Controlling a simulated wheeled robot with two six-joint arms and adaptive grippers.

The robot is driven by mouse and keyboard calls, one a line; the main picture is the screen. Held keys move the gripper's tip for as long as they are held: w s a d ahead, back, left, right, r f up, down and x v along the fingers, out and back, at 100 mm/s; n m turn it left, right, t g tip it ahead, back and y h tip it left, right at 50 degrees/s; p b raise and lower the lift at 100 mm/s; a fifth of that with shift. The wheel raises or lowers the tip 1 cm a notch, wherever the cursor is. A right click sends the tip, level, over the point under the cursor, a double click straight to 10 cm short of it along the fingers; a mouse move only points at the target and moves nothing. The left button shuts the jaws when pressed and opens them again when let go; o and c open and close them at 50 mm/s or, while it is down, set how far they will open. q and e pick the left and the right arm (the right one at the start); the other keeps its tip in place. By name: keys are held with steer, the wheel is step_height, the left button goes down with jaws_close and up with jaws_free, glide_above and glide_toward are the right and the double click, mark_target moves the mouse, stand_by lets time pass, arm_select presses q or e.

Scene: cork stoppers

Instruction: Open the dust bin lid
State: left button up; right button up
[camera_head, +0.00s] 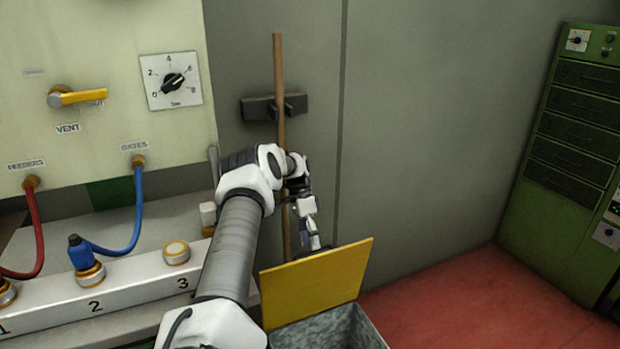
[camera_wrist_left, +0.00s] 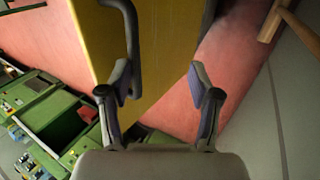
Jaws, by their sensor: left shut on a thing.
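The dust bin lid (camera_head: 318,284) is a yellow panel that stands raised and tilted at the back of the bin. The dust bin (camera_head: 335,330) shows its grey inside below the lid, cut off by the lower picture edge. My left gripper (camera_head: 312,240) is at the lid's upper edge, partly behind it. In the left wrist view the yellow lid (camera_wrist_left: 165,55) lies ahead of the fingers (camera_wrist_left: 160,85), with a dark handle (camera_wrist_left: 133,40) on it near the left finger. The gripper is shut on the lid; the exact contact is unclear. My right gripper is not in view.
A wooden pole (camera_head: 280,90) stands against the grey wall behind my left arm. A bench (camera_head: 130,290) with numbered sockets and a cream panel (camera_head: 110,60) are at left. A green cabinet (camera_head: 560,150) is at far right. The red floor (camera_head: 470,300) between is clear.

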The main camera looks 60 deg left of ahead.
arm_select(q)
steer(key=v, duration=0.7)
steer(key=shift+r, duration=0.15)
steer(key=shift+a, duration=0.1)
